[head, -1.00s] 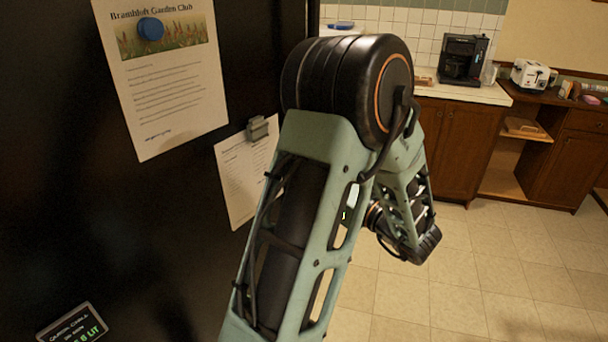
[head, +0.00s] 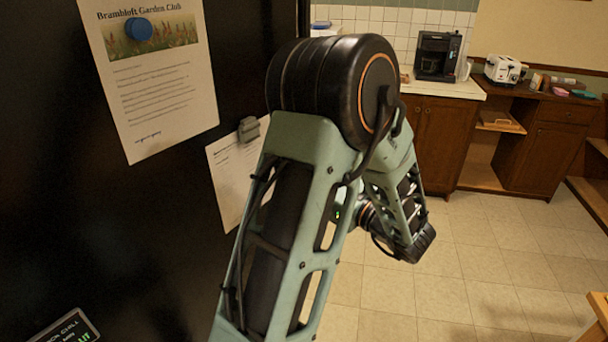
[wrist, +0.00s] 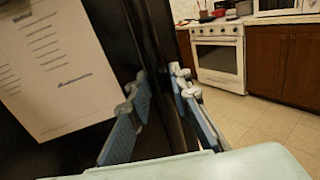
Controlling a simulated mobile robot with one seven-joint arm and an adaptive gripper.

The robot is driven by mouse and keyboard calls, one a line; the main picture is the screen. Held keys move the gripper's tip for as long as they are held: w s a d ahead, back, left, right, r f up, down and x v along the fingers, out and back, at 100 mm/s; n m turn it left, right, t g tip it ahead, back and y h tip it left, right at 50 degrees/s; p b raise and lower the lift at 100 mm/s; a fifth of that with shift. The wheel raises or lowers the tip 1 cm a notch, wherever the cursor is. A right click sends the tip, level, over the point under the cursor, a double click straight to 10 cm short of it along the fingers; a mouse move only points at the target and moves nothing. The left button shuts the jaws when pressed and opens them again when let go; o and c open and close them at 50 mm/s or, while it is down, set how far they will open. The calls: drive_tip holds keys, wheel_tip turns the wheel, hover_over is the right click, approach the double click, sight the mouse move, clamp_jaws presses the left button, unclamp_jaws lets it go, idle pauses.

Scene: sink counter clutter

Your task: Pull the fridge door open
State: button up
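The black fridge door (head: 60,200) fills the left of the head view. A paper is fixed to it with a blue magnet, and another with a grey clip. In the wrist view the glossy door (wrist: 100,145) is on the left, ending at a dark vertical edge (wrist: 163,100) near the middle. My gripper (wrist: 158,72) shows there with two blue-grey fingers, one on each side of this dark upright strip. I cannot tell whether the strip is the handle or whether the fingers press on it. In the head view my arm hides the gripper and the door's handle side.
Brown cabinets (head: 435,140) stand at the back, with a black coffee maker (head: 437,55) and a white toaster (head: 504,69) on top. A white stove (wrist: 219,50) shows in the wrist view. The tiled floor (head: 450,275) to the right is clear. A wooden edge (head: 598,320) is at lower right.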

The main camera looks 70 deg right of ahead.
drive_tip(key=shift+o, duration=1.4)
drive_tip(key=shift+s, duration=0.1)
drive_tip(key=v, duration=1.2)
drive_tip(key=shift+a, duration=0.1)
